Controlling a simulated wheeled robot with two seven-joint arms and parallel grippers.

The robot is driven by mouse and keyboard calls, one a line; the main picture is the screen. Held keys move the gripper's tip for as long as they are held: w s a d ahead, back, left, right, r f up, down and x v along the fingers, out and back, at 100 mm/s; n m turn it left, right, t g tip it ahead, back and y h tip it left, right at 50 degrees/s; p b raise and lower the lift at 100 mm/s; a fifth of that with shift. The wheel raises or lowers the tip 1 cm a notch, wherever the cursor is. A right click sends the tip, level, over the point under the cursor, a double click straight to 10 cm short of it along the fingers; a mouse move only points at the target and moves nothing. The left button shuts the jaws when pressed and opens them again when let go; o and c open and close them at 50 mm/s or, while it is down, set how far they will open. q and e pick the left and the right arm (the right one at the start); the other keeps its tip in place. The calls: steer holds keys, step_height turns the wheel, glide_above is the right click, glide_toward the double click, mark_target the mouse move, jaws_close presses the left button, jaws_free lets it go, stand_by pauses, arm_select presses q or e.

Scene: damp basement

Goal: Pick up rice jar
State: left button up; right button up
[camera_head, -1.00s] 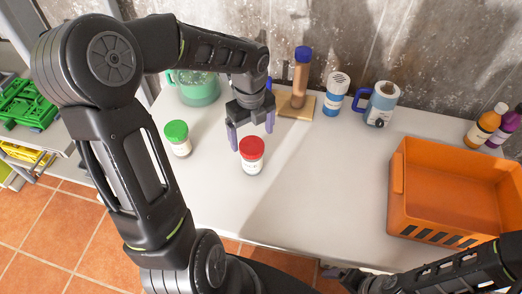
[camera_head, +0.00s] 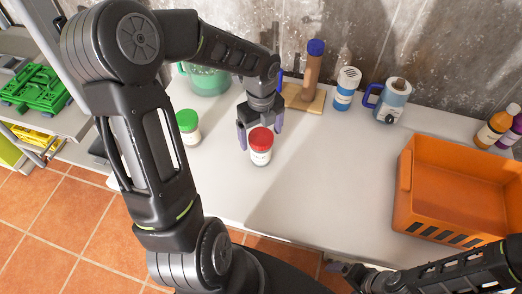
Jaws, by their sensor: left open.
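Two small white jars stand upright on the white table, one with a red lid (camera_head: 261,151) and one with a green lid (camera_head: 189,131). Their labels are too small to read, so I cannot tell which is the rice jar. My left gripper (camera_head: 260,130) is open and points down at the red-lidded jar. One finger shows left of the red lid and the other shows behind it on the right; I cannot tell whether they touch it. My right gripper (camera_head: 344,269) shows only in part at the bottom edge, its jaws unclear.
An orange crate (camera_head: 408,185) stands on the right. Along the wall are a green pot (camera_head: 205,82), a blue-capped tube (camera_head: 312,68) on a wooden base, a white-and-blue shaker (camera_head: 346,90), a blue mug-like item (camera_head: 392,101) and bottles (camera_head: 495,126). The table's middle (camera_head: 330,170) is clear.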

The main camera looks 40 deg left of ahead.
arm_select(q)
step_height(320, 180, down, 4)
steer(key=shift+f, duration=0.15)
steer(key=shift+d, duration=0.1)
stand_by(0.5)
steer(key=c, duration=1.9)
steer(key=shift+r, duration=0.2)
step_height(320, 180, up, 10)
steer(key=shift+f, duration=0.1)
